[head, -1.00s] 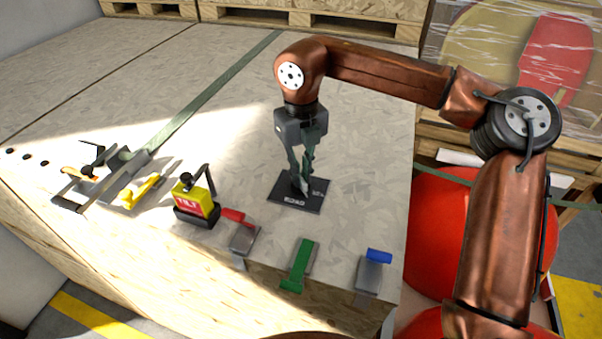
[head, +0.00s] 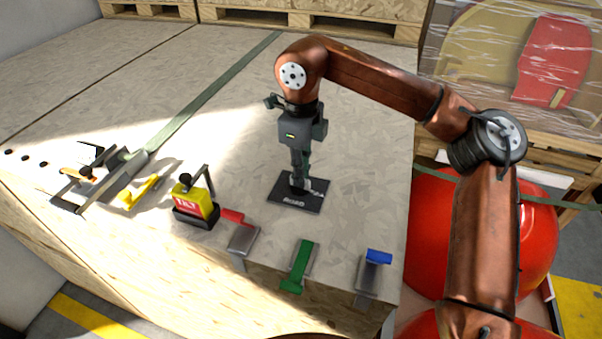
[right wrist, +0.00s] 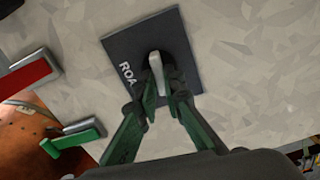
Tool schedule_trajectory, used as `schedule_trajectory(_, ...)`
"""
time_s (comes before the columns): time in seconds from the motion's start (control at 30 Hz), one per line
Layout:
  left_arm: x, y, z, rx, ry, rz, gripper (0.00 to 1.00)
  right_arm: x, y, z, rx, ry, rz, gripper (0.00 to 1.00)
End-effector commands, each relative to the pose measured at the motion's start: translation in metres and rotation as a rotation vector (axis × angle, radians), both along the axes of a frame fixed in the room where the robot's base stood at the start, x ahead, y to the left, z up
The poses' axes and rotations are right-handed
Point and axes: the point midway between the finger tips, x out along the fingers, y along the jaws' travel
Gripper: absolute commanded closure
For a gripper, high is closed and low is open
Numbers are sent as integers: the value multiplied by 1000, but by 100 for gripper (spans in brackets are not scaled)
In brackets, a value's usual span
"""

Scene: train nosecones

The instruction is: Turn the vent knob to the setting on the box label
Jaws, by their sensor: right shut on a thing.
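The vent knob's black plate (head: 290,203) lies flat on the wooden box top (head: 370,150), with white lettering along its edges. In the right wrist view the plate (right wrist: 122,48) reads "ROA", cut off by the gripper. A dark knob with a pale bar (right wrist: 156,72) stands at its middle. My right gripper (head: 299,184) points straight down over the plate; in the right wrist view its green fingers (right wrist: 162,98) are shut on the knob, one on each side. The box label is not readable in these frames. My left gripper is not in view.
A yellow and red tilt indicator (head: 194,203) stands left of the plate. Red (head: 232,216), green (head: 299,265) and blue (head: 378,257) clips sit along the front edge. A strap tensioner with a yellow lever (head: 138,192) lies at left.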

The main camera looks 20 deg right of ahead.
Motion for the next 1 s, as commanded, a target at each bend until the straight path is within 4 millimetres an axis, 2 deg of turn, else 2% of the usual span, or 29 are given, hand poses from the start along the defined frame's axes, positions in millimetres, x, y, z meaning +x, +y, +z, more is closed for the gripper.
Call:
schedule_trajectory(0.3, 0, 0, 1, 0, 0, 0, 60, 1, 0, 2, 1, -2, 108, 100)
schedule_trajectory(0.8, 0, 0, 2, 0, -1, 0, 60, 1, 0, 2, 1, -3, 125, 100)
schedule_trajectory(0.83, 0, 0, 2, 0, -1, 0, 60, 1, 0, 2, 1, -3, 125, 89)
schedule_trajectory(1.0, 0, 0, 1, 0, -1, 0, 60, 1, 0, 1, 0, -3, 124, 78)
